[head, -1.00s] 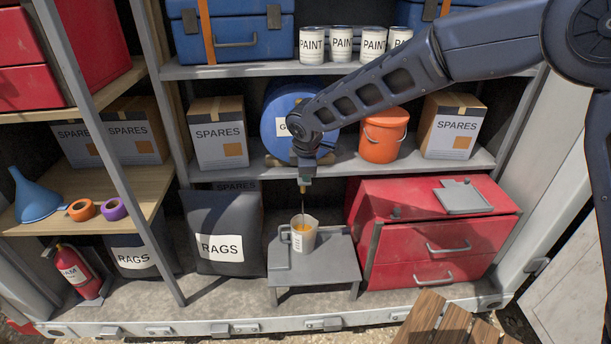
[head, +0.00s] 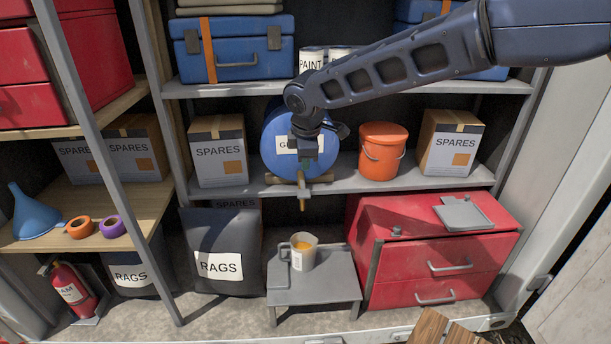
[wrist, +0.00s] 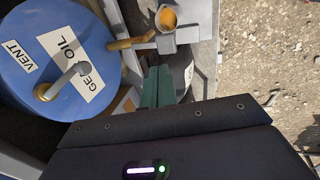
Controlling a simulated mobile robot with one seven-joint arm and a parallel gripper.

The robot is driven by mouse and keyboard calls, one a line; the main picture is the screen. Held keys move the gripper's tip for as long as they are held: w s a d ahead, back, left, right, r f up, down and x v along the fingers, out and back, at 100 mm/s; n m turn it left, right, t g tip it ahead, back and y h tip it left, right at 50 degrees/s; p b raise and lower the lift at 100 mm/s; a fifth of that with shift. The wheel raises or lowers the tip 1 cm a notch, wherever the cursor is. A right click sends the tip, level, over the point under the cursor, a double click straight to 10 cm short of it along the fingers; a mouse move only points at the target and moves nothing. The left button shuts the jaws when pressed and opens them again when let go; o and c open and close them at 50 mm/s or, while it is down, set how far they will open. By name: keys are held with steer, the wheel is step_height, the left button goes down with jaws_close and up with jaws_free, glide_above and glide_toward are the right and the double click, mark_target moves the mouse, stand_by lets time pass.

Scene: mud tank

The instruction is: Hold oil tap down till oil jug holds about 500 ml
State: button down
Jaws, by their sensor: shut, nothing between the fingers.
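The blue oil drum (head: 273,150) lies on its side on the middle shelf; its label is partly hidden by my arm. Its brass tap (head: 302,191) points down over the stool and also shows in the wrist view (wrist: 128,43). The oil jug (head: 303,257), a pale measuring jug with a handle, stands upright below the tap. Amber oil is inside it, also seen in the wrist view (wrist: 168,18); I cannot read its level. No stream shows between tap and jug. My gripper (head: 304,176) is shut and empty, just above the tap; its green fingers (wrist: 157,78) appear apart from it.
The jug stands on a low grey stool (head: 335,288). A black rags bag (head: 218,235) is left of it and a red drawer cabinet (head: 440,245) right. An orange bucket (head: 382,150) and a spares box (head: 452,142) stand on the drum's shelf.

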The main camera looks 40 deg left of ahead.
steer(key=shift+v, duration=1.4)
steer(key=shift+w+a, duration=0.1)
steer(key=shift+w, duration=0.1)
steer(key=w+d+r+m, duration=0.35)
steer(key=w+d, duration=0.45)
steer(key=d, duration=0.4)
steer(key=w+d+r+m+t+h, duration=0.1)
steer(key=w+d+r+m, duration=0.25)
steer(key=w+d, duration=0.7)
steer(key=w+d+r+m, duration=0.2)
steer(key=w+d+m, duration=0.35)
steer(key=d, duration=0.85)
steer(key=w+d+m, duration=0.1)
steer(key=d+m, duration=0.2)
steer(key=d, duration=1)
steer(key=s+d+f+m, duration=0.2)
steer(key=s+d+m, duration=0.1)
steer(key=d, duration=0.5)
steer(key=s+d+f+m+h, duration=0.1)
steer(key=s+d+m, duration=0.3)
steer(key=d, duration=0.4)
steer(key=s+d+f+m+t, duration=0.1)
steer(key=s+d+m, duration=0.3)
steer(key=d, duration=0.5)
steer(key=shift+s+f+h, duration=0.3)
steer(key=shift+s+f, duration=0.55)
steer(key=shift+s, duration=0.15)
